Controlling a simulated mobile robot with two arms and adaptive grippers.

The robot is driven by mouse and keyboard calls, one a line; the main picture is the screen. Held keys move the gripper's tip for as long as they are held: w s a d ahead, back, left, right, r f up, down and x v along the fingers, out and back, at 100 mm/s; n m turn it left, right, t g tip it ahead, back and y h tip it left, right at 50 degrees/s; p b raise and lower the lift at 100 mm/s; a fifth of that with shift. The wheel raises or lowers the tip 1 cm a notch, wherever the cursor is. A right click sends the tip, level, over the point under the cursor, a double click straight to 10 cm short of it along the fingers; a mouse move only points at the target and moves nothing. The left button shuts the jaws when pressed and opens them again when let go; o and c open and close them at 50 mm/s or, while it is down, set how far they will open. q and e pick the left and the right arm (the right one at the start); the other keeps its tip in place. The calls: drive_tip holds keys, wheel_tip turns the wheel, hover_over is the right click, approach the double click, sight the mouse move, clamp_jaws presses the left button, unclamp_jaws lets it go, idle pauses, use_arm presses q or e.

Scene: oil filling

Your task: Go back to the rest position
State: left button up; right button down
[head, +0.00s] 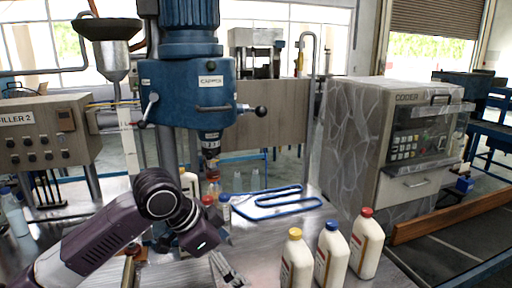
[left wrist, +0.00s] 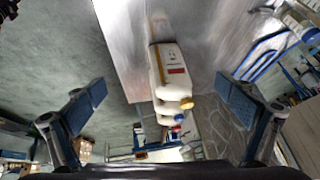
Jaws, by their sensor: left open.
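My left gripper (head: 228,272) is at the bottom middle of the head view, left of three white bottles and apart from them. In the left wrist view its two fingers (left wrist: 160,90) are spread wide with nothing held between them. The bottles stand upright in a row on the metal table: one with a yellow cap (head: 296,262), one with a blue cap (head: 332,256) and one with a red cap (head: 367,246). In the left wrist view the yellow-capped bottle (left wrist: 168,70) partly covers the others. My right gripper is not in view.
A blue drill-like machine (head: 190,90) rises behind my left arm, with small bottles (head: 215,207) near its base. A blue tubular frame (head: 275,203) lies on the table. A coder machine (head: 400,150) stands at right. A filler panel (head: 45,130) is at left.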

use_arm(q)
drive_tip(key=s+d+f+n, duration=0.1)
drive_tip(key=s+f+n, duration=0.1)
drive_tip(key=s+f, duration=0.45)
drive_tip(key=s+d+f+n, duration=0.15)
drive_tip(key=s+f, duration=0.25)
drive_tip(key=f, duration=0.6)
drive_tip(key=s+a+f+n+y, duration=0.35)
drive_tip(key=s+a+f, duration=0.25)
drive_tip(key=s+a, duration=0.35)
drive_tip(key=s+a+f+n+y, duration=0.2)
drive_tip(key=s+a+f+n, duration=0.3)
drive_tip(key=s+a, duration=0.4)
wheel_tip(320, 180, down, 26)
drive_tip(key=s+d+g, duration=0.1)
drive_tip(key=s+g, duration=0.1)
drive_tip(key=s, duration=0.1)
drive_tip(key=s+a+f, duration=0.3)
drive_tip(key=s+f, duration=1.3)
drive_tip(key=shift+s+m+g, duration=0.3)
drive_tip(key=shift+s+g, duration=0.05)
drive_tip(key=shift+g, duration=0.05)
